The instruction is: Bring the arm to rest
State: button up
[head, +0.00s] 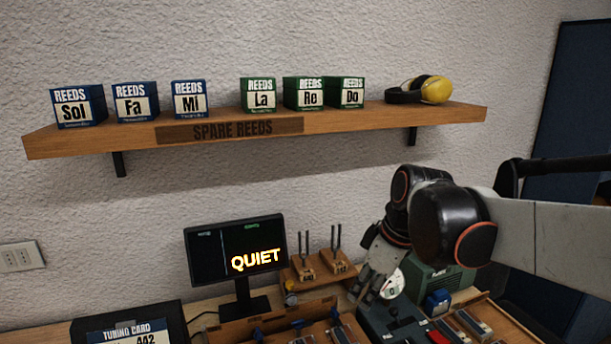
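My arm reaches in from the right edge in the head view, with its black wrist joints bent over the right part of the bench. My gripper (365,295) points down and to the left above the bench. Its two fingers look apart, with nothing seen between them. A white round dial (393,285) shows just right of the fingers; whether they touch it I cannot tell.
A wooden shelf (350,119) on the wall holds several reed boxes and yellow earmuffs (436,90). A monitor (236,250) reading QUIET stands left of my gripper. Wooden tool blocks (303,268), a green machine (440,280) and small boxes crowd the bench (205,322).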

jog(key=s+d+f+m+t+h, duration=0.1)
jog(key=s+d+m+t, duration=0.1)
jog(key=s+d+m, duration=0.2)
jog(key=s+d+f+m+t+h, duration=0.1)
jog(key=s+d+f+m+t, duration=0.1)
jog(key=s+d+m, duration=0.2)
jog(key=s+m, duration=0.3)
jog(key=s, duration=0.4)
jog(key=shift+t, duration=0.3)
